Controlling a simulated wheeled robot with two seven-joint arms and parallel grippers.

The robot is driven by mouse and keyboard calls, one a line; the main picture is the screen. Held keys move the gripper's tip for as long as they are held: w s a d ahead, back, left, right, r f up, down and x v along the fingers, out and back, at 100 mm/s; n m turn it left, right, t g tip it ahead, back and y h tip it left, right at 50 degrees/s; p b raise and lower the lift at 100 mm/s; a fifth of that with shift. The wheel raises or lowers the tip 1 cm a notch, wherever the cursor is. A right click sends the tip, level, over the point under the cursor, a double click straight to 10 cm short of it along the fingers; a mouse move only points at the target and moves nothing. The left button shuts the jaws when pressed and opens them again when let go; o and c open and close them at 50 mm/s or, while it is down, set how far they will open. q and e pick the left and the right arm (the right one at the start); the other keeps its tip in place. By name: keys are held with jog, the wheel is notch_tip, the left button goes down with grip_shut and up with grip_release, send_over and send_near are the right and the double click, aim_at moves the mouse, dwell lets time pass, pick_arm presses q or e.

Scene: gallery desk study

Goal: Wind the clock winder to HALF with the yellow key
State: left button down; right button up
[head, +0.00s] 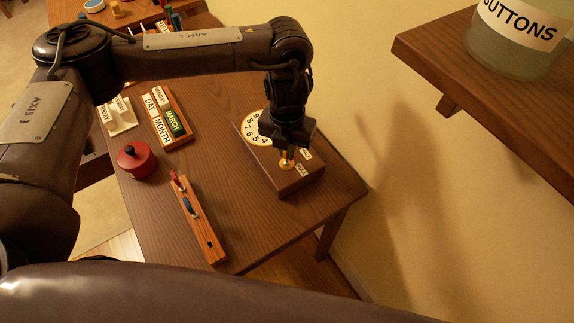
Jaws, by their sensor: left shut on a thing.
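The clock winder (291,183) is a dark wooden box on the right part of the desk. It has a cream number dial (251,128), a round brass fitting (286,164), and small labels, one reading FULL (301,171); the other label (306,153) is too small to read surely. My left gripper (288,152) points down right over the brass fitting, shut on the yellow key, which it mostly hides. I cannot tell how far the key is turned. My right gripper is out of view.
A red lidded pot (137,162), a DAY/MONTH block holder (166,118) and a small cream stand (119,116) are on the desk's left. A wall shelf (480,85) with a BUTTONS jar (522,40) juts out at upper right. The desk's front right is clear.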

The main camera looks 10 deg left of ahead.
pick_arm(q)
jog(key=shift+m, duration=0.8)
jog(key=shift+f+m+b, duration=0.1)
jog(key=shift+m+b, duration=0.2)
jog(key=shift+b, duration=0.05)
jog(key=shift+m, duration=0.7)
jog(key=c, duration=1.5)
grip_release()
jog(key=shift+o, duration=0.6)
jog(key=o, duration=0.4)
